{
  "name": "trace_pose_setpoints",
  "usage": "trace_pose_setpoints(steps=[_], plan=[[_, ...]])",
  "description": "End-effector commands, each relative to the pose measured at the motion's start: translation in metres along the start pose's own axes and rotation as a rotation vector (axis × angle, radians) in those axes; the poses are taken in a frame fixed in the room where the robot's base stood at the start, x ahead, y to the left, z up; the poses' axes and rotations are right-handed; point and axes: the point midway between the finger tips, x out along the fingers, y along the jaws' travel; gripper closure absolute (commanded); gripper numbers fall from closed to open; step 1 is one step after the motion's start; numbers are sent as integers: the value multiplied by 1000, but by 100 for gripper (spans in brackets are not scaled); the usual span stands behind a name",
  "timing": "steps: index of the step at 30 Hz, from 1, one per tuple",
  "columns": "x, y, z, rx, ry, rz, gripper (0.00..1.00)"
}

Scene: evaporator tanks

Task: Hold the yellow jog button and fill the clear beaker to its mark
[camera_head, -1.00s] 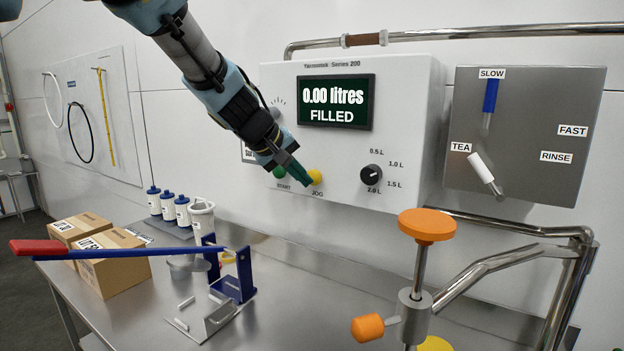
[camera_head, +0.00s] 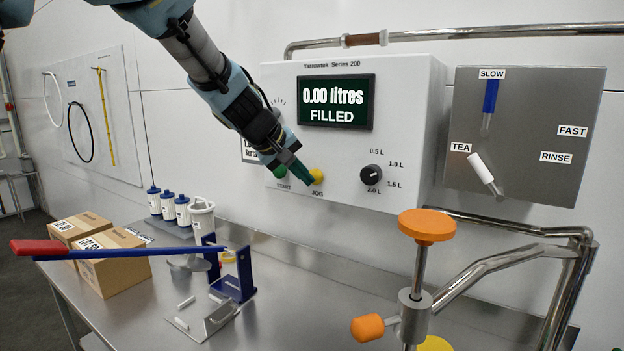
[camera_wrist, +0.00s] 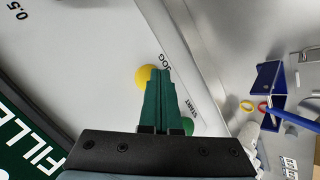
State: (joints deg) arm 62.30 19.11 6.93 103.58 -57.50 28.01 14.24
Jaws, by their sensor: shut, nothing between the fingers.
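The yellow jog button (camera_head: 317,176) is on the white control box, above the label JOG. My gripper (camera_head: 308,180) is shut and empty, its green fingertips just left of the button. In the wrist view the fingertips (camera_wrist: 160,72) overlap the right edge of the yellow button (camera_wrist: 143,76); I cannot tell whether they touch it. The green start button (camera_head: 280,171) is left of it, partly hidden by my fingers in the wrist view. The display (camera_head: 336,101) reads 0.00 litres FILLED. I cannot make out a clear beaker with certainty.
A black dial (camera_head: 371,175) with litre marks is right of the jog button. A blue lever with a red grip (camera_head: 40,247) spans the bench at left. An orange-knobbed valve (camera_head: 427,225) stands at the front right. White bottles (camera_head: 168,205) and cartons (camera_head: 115,272) are at left.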

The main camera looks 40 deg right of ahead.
Motion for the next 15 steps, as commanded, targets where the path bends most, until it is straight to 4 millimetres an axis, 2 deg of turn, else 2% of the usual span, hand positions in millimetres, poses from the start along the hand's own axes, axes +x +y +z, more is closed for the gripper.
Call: trace_pose_setpoints(steps=[15], plan=[[-12, -10, 10, 0, 0, 1, 100]])
